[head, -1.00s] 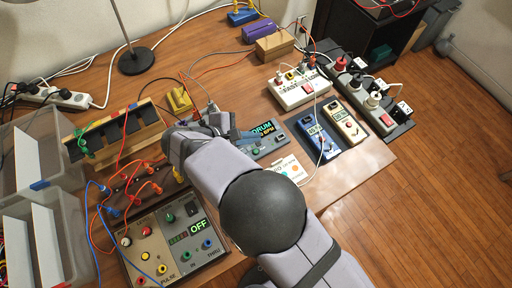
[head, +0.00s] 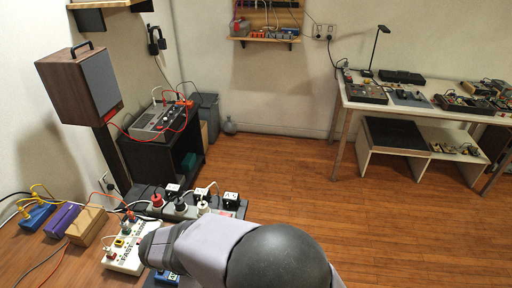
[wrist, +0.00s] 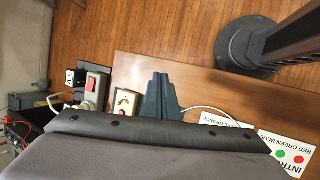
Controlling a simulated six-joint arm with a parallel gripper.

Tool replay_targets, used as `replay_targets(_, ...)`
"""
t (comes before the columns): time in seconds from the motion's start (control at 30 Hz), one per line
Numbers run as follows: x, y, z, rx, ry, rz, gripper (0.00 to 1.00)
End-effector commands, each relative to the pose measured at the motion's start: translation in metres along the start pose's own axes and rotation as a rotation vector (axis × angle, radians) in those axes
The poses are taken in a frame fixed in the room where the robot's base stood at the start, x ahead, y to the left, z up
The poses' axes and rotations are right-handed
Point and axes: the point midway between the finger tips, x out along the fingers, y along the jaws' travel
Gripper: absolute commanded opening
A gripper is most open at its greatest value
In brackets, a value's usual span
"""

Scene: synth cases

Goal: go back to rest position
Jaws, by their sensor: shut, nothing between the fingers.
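My gripper (wrist: 163,95) shows in the wrist view as dark blue-grey fingers held together, with nothing between them. It is seen over the brown table (wrist: 205,88), near a small cream device with a red knob (wrist: 125,102). A dark edge and grey casing of my own arm cover the lower part of that view.
A power strip with plugs (head: 180,209) and a white device (head: 124,249) lie close to my arm. A black cabinet (head: 150,160) with a device stands behind. A white table (head: 430,112) stands far right. The wooden floor (head: 320,190) between is open.

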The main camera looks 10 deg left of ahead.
Motion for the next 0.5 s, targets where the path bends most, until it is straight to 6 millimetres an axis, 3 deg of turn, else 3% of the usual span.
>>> replay_targets(0.03, 0.007, 0.011, 0.03, 0.099, -0.011, -0.053, 0.0)
replay_targets(0.23, 0.029, 0.019, 0.13, 0.48, -0.037, -0.238, 0.0)
replay_targets(0.5, 0.04, -0.01, 0.238, 1.023, -0.053, -0.428, 0.0)
